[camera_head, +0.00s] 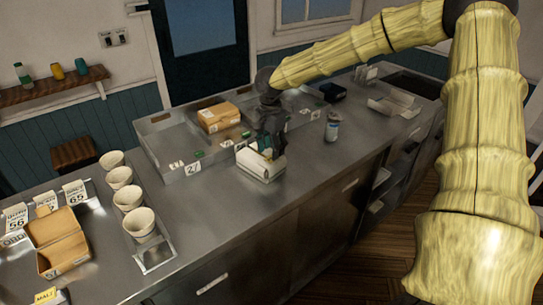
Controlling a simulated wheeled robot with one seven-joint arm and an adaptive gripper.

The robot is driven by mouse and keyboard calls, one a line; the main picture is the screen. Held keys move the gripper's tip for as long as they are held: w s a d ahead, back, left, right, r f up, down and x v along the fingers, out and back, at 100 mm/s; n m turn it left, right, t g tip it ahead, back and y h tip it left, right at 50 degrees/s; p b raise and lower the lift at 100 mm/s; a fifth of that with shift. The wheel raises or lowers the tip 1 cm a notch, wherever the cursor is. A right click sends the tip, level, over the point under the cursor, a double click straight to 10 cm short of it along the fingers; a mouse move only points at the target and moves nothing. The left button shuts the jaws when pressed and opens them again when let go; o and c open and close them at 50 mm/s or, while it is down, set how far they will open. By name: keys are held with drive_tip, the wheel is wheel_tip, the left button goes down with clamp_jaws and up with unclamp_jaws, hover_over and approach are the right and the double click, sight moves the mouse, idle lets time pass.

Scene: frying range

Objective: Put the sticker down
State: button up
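My gripper (268,150) is at the middle of the steel counter, pointing down just above a white open box (262,168). A small teal-green patch shows at the fingertips; I cannot tell whether it is a sticker in the grip or part of the gripper. The fingers are too small and dark to tell open from shut.
A divided metal tray (160,147) holds a brown carton (218,116) behind the gripper. A can (333,126) stands to the right. Several paper cups (119,178) and an open cardboard box (58,240) are at left. The counter's front middle (235,220) is clear.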

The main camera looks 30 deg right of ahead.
wheel_tip(320, 180, up, 11)
drive_tip(key=b, duration=0.2)
drive_tip(key=shift+f, duration=0.2)
idle(0.4)
